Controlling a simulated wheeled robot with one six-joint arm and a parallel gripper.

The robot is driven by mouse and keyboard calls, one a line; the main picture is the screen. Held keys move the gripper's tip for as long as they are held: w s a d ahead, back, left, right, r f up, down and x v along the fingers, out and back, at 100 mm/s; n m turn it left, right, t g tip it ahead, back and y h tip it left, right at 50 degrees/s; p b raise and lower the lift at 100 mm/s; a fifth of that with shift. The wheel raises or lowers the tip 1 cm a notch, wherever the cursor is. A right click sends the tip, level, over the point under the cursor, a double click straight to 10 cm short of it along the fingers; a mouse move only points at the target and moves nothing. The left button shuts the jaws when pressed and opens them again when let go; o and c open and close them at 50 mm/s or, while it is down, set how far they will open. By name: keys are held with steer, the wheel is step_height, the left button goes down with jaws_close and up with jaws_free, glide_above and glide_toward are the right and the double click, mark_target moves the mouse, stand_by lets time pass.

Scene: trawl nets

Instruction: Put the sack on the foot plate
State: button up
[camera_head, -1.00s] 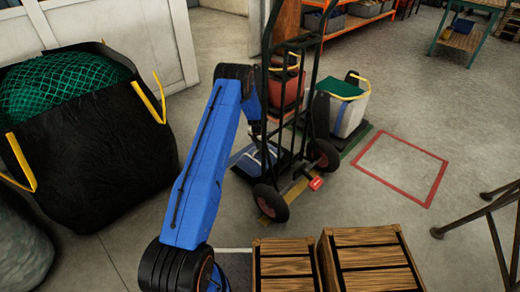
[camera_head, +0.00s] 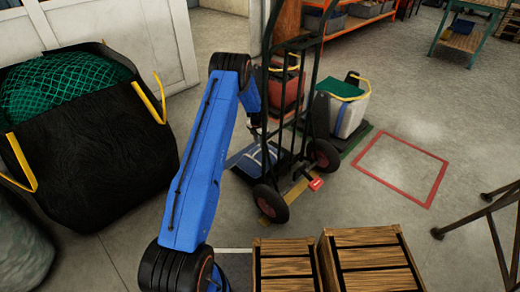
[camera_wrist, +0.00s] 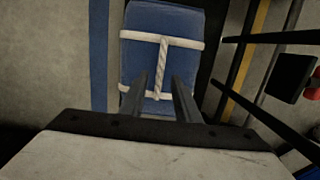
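The blue sack (camera_head: 258,157) with pale bands lies at the foot of the dark green hand truck (camera_head: 290,95), left of its frame. In the wrist view the sack (camera_wrist: 140,55) shows two white bands and a twisted rope handle (camera_wrist: 162,65). It appears to lie on the dark foot plate (camera_wrist: 212,50), whose surface is mostly covered. My gripper (camera_wrist: 158,85) is over the near part of the sack, its fingers apart on either side of the rope handle. I see no finger touching the rope.
Wooden crates (camera_head: 285,265) stand in front. A black bag with green net (camera_head: 80,140) is at left. A grey bin with a green top (camera_head: 342,108) and a red container (camera_head: 287,92) stand behind the truck. Bare floor lies inside the red outline (camera_head: 402,170) at right.

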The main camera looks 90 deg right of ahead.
step_height(320, 180, up, 6)
steer(key=shift+w+a, duration=0.25)
steer(key=shift+w+r, duration=0.1)
